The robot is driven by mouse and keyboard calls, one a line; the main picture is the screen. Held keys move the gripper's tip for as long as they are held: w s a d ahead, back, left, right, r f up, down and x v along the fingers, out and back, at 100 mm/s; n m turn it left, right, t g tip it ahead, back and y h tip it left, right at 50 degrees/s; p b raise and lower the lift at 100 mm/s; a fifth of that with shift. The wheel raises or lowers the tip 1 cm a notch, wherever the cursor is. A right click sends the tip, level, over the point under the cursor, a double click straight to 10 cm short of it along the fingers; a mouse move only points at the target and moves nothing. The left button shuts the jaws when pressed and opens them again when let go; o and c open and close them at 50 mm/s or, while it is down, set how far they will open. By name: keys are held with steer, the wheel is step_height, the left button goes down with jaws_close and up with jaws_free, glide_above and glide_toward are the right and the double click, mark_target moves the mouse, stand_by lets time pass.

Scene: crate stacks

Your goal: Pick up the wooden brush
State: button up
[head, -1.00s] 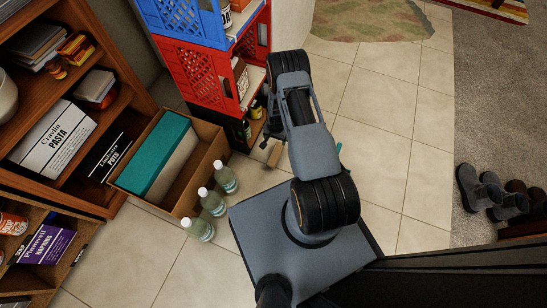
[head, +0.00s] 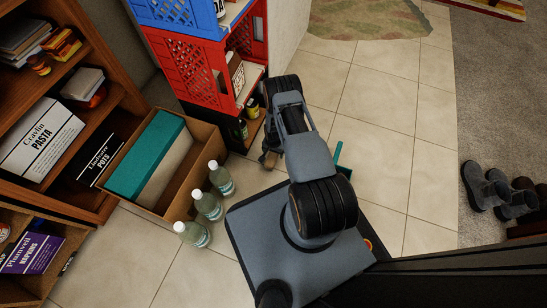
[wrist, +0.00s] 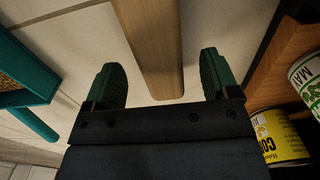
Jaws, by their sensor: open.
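The wooden brush shows in the wrist view as a long, smooth, pale wooden bar (wrist: 155,45). It runs from the top edge down between the fingers of my gripper (wrist: 163,78). The jaws are open, with a gap on each side of the wood. I cannot tell how far below the fingertips it lies. The brush's far end is out of the wrist view. In the head view, a small tan piece of it (head: 268,160) shows on the floor by the crate stack, with the rest hidden by my arm.
A teal object (wrist: 30,90) with a brown textured part lies left in the wrist view. Cans (wrist: 278,138) stand on a wooden surface at right. The head view shows stacked crates (head: 190,65), several bottles (head: 207,205), a cardboard box (head: 208,140) and clear tiles at right.

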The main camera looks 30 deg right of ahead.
mark_target(274, 155)
step_height(274, 155, down, 4)
steer(key=shift+s+f+b, duration=0.1)
steer(key=shift+b, duration=0.95)
